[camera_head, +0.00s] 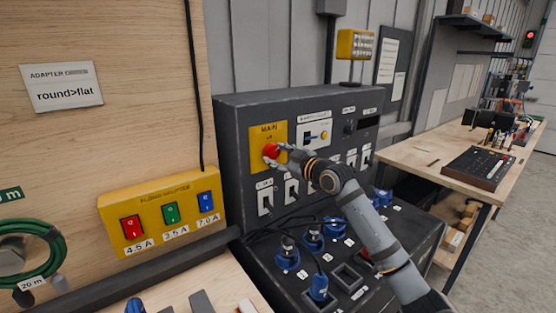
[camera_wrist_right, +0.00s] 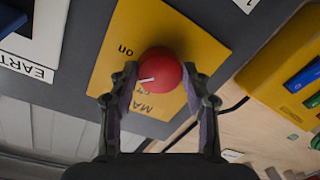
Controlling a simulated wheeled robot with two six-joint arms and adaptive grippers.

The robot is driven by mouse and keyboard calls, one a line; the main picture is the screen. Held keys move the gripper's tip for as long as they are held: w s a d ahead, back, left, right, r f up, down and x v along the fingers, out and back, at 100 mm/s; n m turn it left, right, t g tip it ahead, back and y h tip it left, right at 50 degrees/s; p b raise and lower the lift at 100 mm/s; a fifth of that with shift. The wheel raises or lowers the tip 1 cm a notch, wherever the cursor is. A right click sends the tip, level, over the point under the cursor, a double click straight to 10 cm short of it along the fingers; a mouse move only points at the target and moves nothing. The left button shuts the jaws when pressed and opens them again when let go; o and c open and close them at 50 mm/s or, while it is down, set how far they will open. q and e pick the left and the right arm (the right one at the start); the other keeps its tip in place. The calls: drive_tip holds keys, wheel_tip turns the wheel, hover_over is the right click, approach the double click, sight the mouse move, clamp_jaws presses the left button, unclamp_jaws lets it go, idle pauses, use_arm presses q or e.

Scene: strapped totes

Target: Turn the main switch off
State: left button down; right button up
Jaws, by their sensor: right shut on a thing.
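The main switch is a round red knob (camera_head: 271,151) on a yellow plate (camera_head: 268,130) marked MAIN, on the front of a dark grey power cabinet (camera_head: 235,115). In the right wrist view the red knob (camera_wrist_right: 160,70) bears a short white mark, and the word "on" shows on its yellow plate (camera_wrist_right: 190,30). My right gripper (camera_head: 279,152) is at the knob, its fingers shut on opposite sides of it. The fingertips (camera_wrist_right: 160,82) show at the knob in the wrist view. My left gripper is not in view.
A yellow box (camera_head: 165,212) with red, green and blue switches is at the left. Blue plugs (camera_head: 288,255) and cables sit on the cabinet's lower sloped panel. A workbench (camera_head: 430,155) stands at the right.

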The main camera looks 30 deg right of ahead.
drive_tip(key=n, duration=0.4)
drive_tip(key=shift+r+h, duration=0.1)
drive_tip(key=shift+h, duration=0.2)
drive_tip(key=shift+r+n+h, duration=0.2)
drive_tip(key=shift+n+h, duration=0.1)
drive_tip(key=shift+n, duration=2.2)
drive_tip(key=shift+r, duration=0.1)
drive_tip(key=o, duration=0.8)
drive_tip(key=shift+c, duration=0.2)
drive_tip(key=o, duration=0.4)
drive_tip(key=shift+w+d+f, duration=0.1)
drive_tip(key=shift+w+f, duration=0.15)
drive_tip(key=shift+s, duration=0.1)
